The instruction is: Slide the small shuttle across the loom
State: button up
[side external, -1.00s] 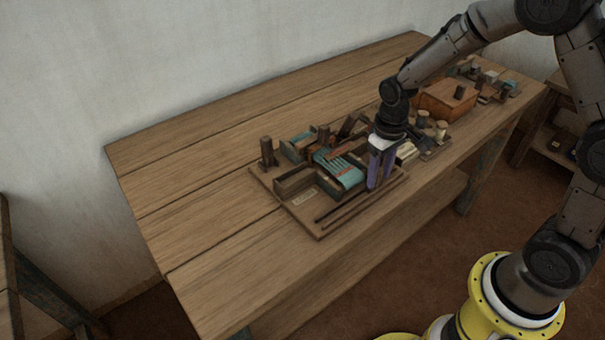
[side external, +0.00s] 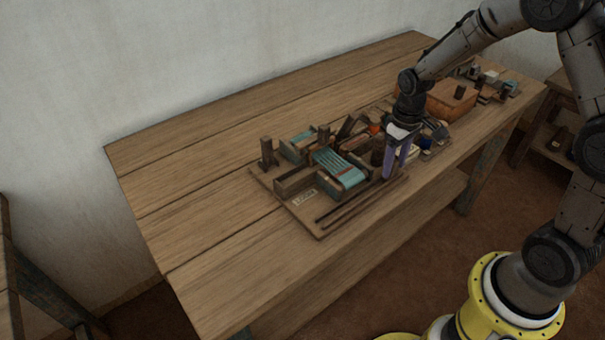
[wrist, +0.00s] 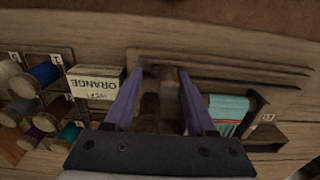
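The small loom (side external: 258,178) is a brown wooden board with posts and a teal striped cloth (side external: 342,170) on its bed; the cloth also shows in the wrist view (wrist: 228,108). Long dark grooves (wrist: 225,68) run along the loom's front edge. My gripper (side external: 395,173) points down over the loom's right end, its purple fingers apart. In the wrist view, a small dark brown piece (wrist: 161,73) lies between the fingertips, at the grooves' end. I cannot tell whether it is the shuttle or whether the fingers touch it. A brown upright piece (wrist: 149,106) is nearer, partly hidden.
A box marked ORANGE WEFT (wrist: 97,86) and a rack of coloured spools (wrist: 45,75) stand close to the left finger in the wrist view. A larger brown wooden box (side external: 452,100) stands farther along the bench. The bench's left part (side external: 190,200) is clear.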

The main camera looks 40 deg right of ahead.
jog(key=shift+d, duration=0.15)
dwell(0.4)
jog(key=shift+a, duration=0.45)
jog(key=shift+o, duration=0.8)
jog(key=shift+r, duration=0.1)
jog(key=shift+r, duration=3.2)
